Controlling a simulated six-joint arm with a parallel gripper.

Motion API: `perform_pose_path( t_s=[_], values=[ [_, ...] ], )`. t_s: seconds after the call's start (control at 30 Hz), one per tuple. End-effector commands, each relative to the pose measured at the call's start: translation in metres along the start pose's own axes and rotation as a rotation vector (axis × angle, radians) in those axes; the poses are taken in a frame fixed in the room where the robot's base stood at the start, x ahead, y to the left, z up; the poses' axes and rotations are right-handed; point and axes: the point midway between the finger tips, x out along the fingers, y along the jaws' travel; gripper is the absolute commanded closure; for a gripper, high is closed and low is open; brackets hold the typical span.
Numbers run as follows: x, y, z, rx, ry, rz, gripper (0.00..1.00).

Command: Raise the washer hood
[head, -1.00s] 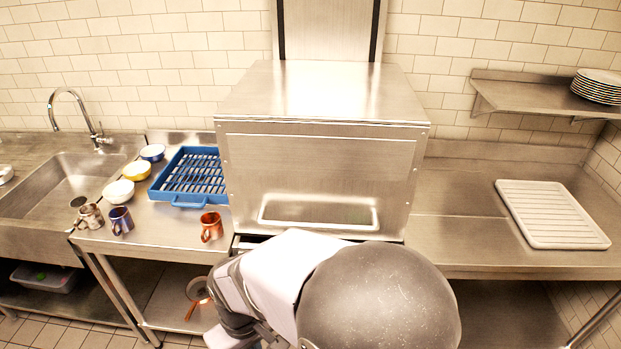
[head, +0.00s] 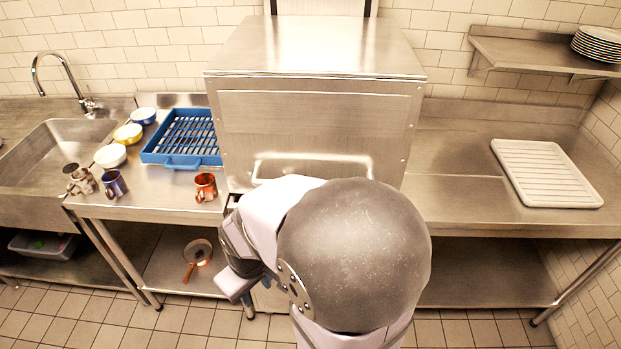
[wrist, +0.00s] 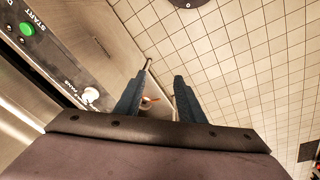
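The washer hood (head: 312,115) is a large stainless steel box against the back wall in the head view. A wide horizontal handle (head: 265,168) runs along its lower front, partly covered by my arm. My arm also covers much of the hood's lower edge and the machine below. My gripper (wrist: 163,82) shows two blue-grey fingers spread apart with nothing held between them. It points downward in front of the washer's control panel, which has a green START button (wrist: 27,29) and a white knob (wrist: 91,94). The gripper is below the handle and apart from it.
Left of the hood, a blue rack (head: 172,160), a copper mug (head: 205,187), other mugs and bowls stand on the counter. A pan (head: 198,250) lies on the shelf below. A white ribbed tray (head: 545,172) lies on the right counter. Plates (head: 598,43) are on the wall shelf.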

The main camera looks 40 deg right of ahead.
Motion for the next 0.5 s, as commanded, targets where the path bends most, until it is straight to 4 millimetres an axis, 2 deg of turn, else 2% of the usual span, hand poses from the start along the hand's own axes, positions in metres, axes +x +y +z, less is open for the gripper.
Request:
perform_pose_path(
  t_s=[0.03, 0.2, 0.33, 0.5],
  values=[
    [0.017, 0.018, -0.009, -0.025, 0.049, 0.03, 0.64],
    [0.048, 0.091, -0.051, -0.196, 0.253, 0.19, 0.64],
    [0.059, 0.148, -0.074, -0.351, 0.393, 0.349, 0.64],
    [0.061, 0.212, -0.088, -0.557, 0.533, 0.584, 0.64]
  ],
)
